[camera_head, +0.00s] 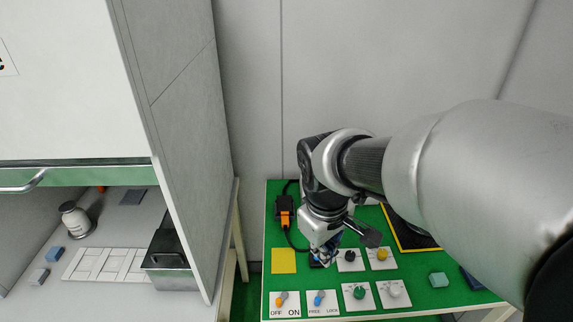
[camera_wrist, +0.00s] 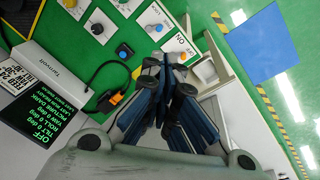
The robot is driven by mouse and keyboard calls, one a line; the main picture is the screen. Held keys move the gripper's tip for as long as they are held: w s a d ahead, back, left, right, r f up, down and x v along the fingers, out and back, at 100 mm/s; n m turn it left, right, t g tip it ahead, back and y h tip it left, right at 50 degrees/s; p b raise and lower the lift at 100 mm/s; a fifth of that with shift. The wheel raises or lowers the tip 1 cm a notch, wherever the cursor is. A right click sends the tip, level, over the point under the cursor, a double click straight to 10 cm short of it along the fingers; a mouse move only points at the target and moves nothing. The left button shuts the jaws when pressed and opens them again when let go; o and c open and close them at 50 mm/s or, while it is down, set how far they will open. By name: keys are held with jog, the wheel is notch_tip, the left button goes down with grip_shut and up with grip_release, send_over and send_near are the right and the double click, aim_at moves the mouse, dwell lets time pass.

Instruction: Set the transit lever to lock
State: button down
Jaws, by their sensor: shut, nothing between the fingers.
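The transit lever (camera_head: 318,299) is a small blue-tipped lever on a white plate marked FREE on the left and LOCK on the right, in the front row of the green panel. Its blue end appears to sit lower left, towards FREE, but it is small. It also shows in the wrist view (camera_wrist: 157,28), just beyond the fingertips. My gripper (camera_head: 325,258) is shut and empty, pointing down behind the lever plate and apart from it in the head view. In the wrist view the closed fingers (camera_wrist: 168,62) partly hide the neighbouring OFF/ON plate.
An orange-tipped OFF/ON lever (camera_head: 281,299) stands just left. A green knob (camera_head: 359,293) and white knob (camera_head: 395,290) stand right. Behind are a yellow square (camera_head: 284,260), black knob (camera_head: 350,256) and yellow knob (camera_head: 382,254). A grey cabinet (camera_head: 180,130) borders the left.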

jog(key=w+a+f+n+g+h+p, duration=0.1)
jog(key=w+a+f+n, duration=0.2)
jog(key=f, duration=0.6)
jog(key=w+a+f+n+g+p, duration=0.1)
jog(key=w+a+f+n, duration=0.3)
jog(key=f, duration=0.6)
jog(key=shift+w+a+g+h, duration=0.35)
jog(key=shift+w+a, duration=0.25)
jog(key=shift+w, duration=0.35)
jog(key=shift+f, duration=0.15)
jog(key=b+x, duration=0.3)
jog(key=x, duration=0.7)
jog(key=shift+d+f, duration=0.1)
jog(key=shift+f, duration=0.1)
jog(key=d, duration=0.2)
jog(key=s+d+b, duration=0.1)
jog(key=shift+d+r, duration=0.1)
jog(key=shift+r, duration=0.15)
jog(key=shift+s+d, duration=0.15)
jog(key=shift+d, duration=0.1)
jog(key=shift+s+n, duration=0.1)
jog(key=shift+n, duration=0.2)
